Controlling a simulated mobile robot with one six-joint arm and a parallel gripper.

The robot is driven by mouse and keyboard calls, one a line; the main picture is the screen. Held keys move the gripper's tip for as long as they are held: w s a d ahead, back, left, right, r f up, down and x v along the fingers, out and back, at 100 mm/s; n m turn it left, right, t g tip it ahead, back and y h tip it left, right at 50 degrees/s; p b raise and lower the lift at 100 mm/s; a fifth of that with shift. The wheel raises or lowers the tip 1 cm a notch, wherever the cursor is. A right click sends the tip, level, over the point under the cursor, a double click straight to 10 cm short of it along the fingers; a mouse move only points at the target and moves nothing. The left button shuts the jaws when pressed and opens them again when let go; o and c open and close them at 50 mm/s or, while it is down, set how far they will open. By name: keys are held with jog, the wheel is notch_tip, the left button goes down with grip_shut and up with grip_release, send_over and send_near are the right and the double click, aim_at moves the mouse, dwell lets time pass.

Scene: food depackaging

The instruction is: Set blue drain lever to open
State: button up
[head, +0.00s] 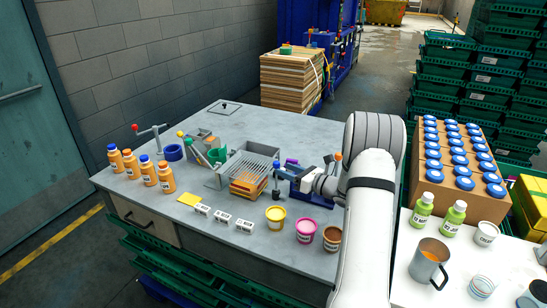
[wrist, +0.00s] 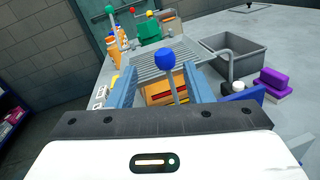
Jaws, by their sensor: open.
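The blue drain lever, a blue ball on a thin grey rod, stands at the work table's middle in the head view (head: 277,166). In the wrist view its blue ball (wrist: 166,57) shows between my two blue fingers. My gripper (wrist: 160,84) is open, with a finger on either side of the lever rod and gaps to both. In the head view my gripper (head: 291,176) reaches in from the right, close beside the lever. The lower end of the rod is hidden behind my gripper's body in the wrist view.
A grey slotted drain rack (head: 258,160) stands behind the lever, with an orange-yellow packed stack (head: 249,185) below it. Orange bottles (head: 148,170) line the left. Yellow (head: 275,217), pink (head: 306,230) and brown tubs stand in front. A grey bin (wrist: 235,55) is at the right in the wrist view.

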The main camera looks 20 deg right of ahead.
jog(key=p+x, duration=0.2)
jog(key=x, duration=0.5)
jog(key=shift+w+d, duration=0.15)
jog(key=shift+w, duration=0.2)
jog(key=shift+f, duration=0.1)
grip_shut()
